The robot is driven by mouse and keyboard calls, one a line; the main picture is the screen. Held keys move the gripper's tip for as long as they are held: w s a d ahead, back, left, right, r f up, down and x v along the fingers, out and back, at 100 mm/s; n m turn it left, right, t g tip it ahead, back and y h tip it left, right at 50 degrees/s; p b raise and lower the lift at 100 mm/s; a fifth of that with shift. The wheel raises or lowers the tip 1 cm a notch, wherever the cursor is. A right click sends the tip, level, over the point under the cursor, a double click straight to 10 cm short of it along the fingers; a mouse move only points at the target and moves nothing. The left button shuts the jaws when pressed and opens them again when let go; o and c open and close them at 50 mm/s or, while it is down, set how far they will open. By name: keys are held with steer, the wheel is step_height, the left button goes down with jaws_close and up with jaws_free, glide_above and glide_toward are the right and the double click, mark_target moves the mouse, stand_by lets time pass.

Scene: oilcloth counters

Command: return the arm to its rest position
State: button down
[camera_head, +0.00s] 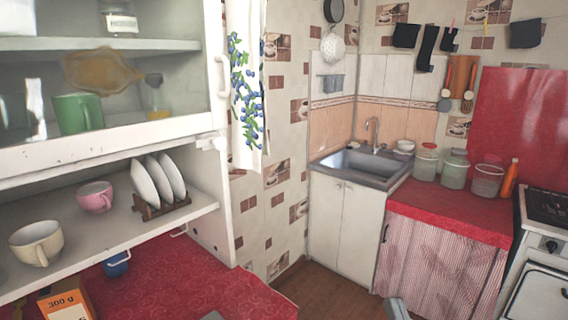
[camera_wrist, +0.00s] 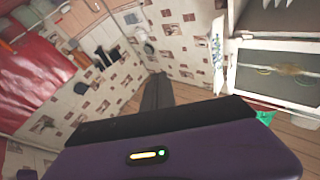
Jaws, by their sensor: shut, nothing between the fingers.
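My gripper (camera_wrist: 157,80) shows in the wrist view as dark fingers pressed together past the purple wrist housing. It is shut and empty, pointing into the open room with the tiled wall and wooden floor behind it. It touches nothing that I can see. The wrist view is tilted. In the head view I cannot make out the gripper; only a small grey piece shows at the bottom edge, and I cannot tell what it is.
A white cupboard with a green mug (camera_head: 78,113), a pink cup (camera_head: 95,197), a cream cup (camera_head: 37,243) and plates (camera_head: 158,180) stands left, above a red counter (camera_head: 190,285). A sink (camera_head: 358,167), several jars and a stove (camera_head: 548,207) are right. Floor (camera_head: 335,290) between is clear.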

steer(key=s+d+f+g, duration=0.1)
steer(key=s+f, duration=0.4)
steer(key=s, duration=0.5)
steer(key=s+d+f+n+g+h, duration=0.1)
steer(key=s+f+g, duration=0.2)
steer(key=s, duration=0.7)
steer(key=s+d+f+g, duration=0.1)
steer(key=s+f+g, duration=0.2)
steer(key=s+f, duration=0.5)
steer(key=s, duration=0.3)
steer(key=shift+d+h, duration=0.15)
steer(key=shift+h, duration=0.15)
steer(key=shift+f, duration=0.15)
